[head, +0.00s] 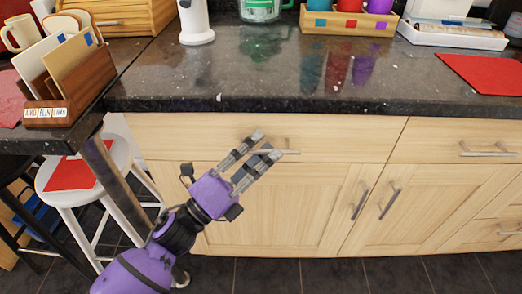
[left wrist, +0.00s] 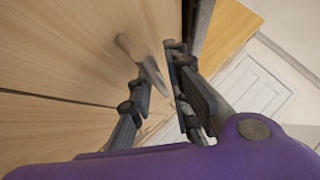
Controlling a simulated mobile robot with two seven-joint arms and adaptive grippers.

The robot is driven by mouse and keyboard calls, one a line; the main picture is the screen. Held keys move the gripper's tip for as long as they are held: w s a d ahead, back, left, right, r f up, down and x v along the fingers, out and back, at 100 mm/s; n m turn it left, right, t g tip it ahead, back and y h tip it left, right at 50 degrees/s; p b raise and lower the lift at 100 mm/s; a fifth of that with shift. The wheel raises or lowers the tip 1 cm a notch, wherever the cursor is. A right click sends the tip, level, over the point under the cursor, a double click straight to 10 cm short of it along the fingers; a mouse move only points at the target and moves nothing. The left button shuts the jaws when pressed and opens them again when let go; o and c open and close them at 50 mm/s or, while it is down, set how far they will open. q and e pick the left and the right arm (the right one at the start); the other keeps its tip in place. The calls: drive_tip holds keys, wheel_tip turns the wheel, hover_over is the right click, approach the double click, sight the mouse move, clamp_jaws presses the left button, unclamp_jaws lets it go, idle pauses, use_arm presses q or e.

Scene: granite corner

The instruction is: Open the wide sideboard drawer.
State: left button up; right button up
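The wide drawer (head: 350,140) is the pale wood front under the dark countertop, above two cupboard doors. It looks shut, flush with the cabinet. Its metal bar handle (head: 290,152) is partly hidden by my left gripper (head: 267,145). The gripper is open, its two fingers apart at the handle's left part. In the left wrist view, the handle (left wrist: 142,62) shows between the open fingers of the gripper (left wrist: 156,68), close to the right finger. I cannot tell whether a finger touches it. My right gripper is not in view.
The granite countertop (head: 220,75) overhangs the drawer. A white stool (head: 85,180) with a red mat stands at the left, beside a metal table leg. Another drawer (head: 460,140) with its own handle is at the right. The dark tiled floor before the cabinet shows free room at the right.

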use_arm(q)
drive_tip(key=shift+w, duration=0.1)
clamp_jaws()
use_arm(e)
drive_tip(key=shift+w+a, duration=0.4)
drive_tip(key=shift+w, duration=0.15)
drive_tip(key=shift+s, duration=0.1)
